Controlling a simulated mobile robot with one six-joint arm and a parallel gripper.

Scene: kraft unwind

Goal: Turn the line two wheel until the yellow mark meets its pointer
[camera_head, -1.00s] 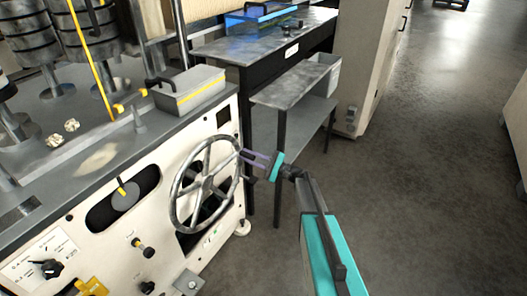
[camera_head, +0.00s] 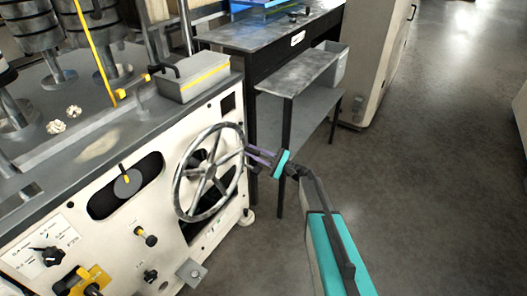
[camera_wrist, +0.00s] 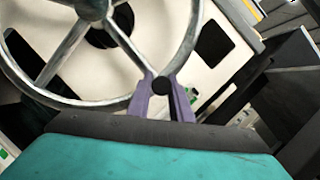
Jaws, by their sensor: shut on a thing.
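The grey metal spoked wheel (camera_head: 209,172) stands on the cream front panel of the machine. My gripper (camera_head: 255,156) is at the right side of its rim. In the wrist view, the purple fingers of my gripper (camera_wrist: 162,90) are shut around a dark round piece at the rim of the wheel (camera_wrist: 118,103). Left of the wheel, a dark oval window holds a grey disc (camera_head: 129,186) with a yellow mark (camera_head: 125,174) at its top. I cannot make out clearly which part is its pointer.
A grey box with a yellow stripe (camera_head: 193,82) sits on the machine top. Knobs, including a yellow one (camera_head: 90,279), are on the panel left of the wheel. A low metal table (camera_head: 297,77) stands behind my gripper. The floor (camera_head: 430,170) at right is clear.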

